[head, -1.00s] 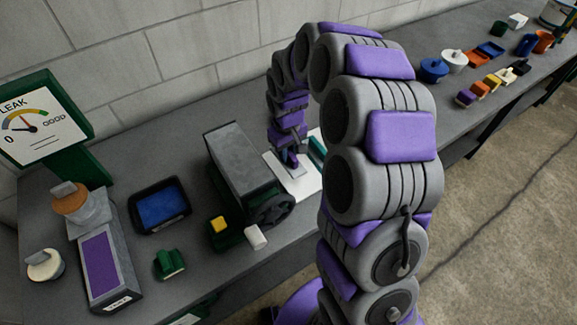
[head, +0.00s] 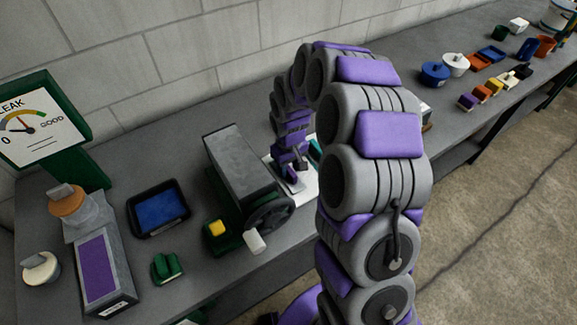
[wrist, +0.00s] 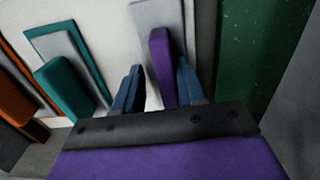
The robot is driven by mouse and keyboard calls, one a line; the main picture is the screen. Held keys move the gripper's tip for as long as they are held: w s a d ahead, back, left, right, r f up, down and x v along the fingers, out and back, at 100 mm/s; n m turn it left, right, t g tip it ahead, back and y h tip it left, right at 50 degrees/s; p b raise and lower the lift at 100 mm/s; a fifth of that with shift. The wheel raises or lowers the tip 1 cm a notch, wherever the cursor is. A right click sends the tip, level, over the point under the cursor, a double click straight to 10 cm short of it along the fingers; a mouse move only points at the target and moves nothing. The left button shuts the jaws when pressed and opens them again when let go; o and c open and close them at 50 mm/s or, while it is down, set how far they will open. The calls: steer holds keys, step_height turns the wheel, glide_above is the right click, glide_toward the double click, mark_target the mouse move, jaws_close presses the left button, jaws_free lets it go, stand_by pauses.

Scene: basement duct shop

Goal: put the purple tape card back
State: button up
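The purple tape card, a light grey plate with an upright purple grip (wrist: 161,65), is on the white board in the wrist view. In the head view its plate (head: 293,185) shows just below my gripper (head: 298,166). My gripper also shows in the wrist view (wrist: 158,88), its two dark blue fingers apart on either side of the purple grip. White shows between the left finger and the grip; the right finger is very close to it, and I cannot tell if they touch. My arm hides part of the board in the head view.
A teal card (wrist: 66,85) stands left of the grip, with an orange one (wrist: 18,95) farther left. A dark green surface (wrist: 248,60) is on the right. A grey cranked machine (head: 240,165), a blue-screened tablet (head: 158,207) and a purple-faced grey box (head: 102,270) occupy the bench.

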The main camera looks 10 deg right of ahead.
steer(key=shift+o, duration=0.7)
steer(key=shift+d, duration=0.15)
steer(key=shift+r, duration=0.1)
step_height(320, 180, up, 12)
steer(key=p, duration=0.3)
steer(key=s+r+m, duration=0.1)
steer(key=s+r, duration=0.2)
steer(key=s, duration=0.8)
steer(key=s+r+m+g, duration=0.1)
steer(key=s+r, duration=0.2)
steer(key=s, duration=0.9)
steer(key=s+r+m, duration=0.1)
steer(key=s+r, duration=0.2)
steer(key=s, duration=0.8)
steer(key=shift+s+r+m+g, duration=0.2)
steer(key=shift+m+g, duration=0.1)
steer(key=shift+g, duration=0.1)
steer(key=shift+c, duration=0.6)
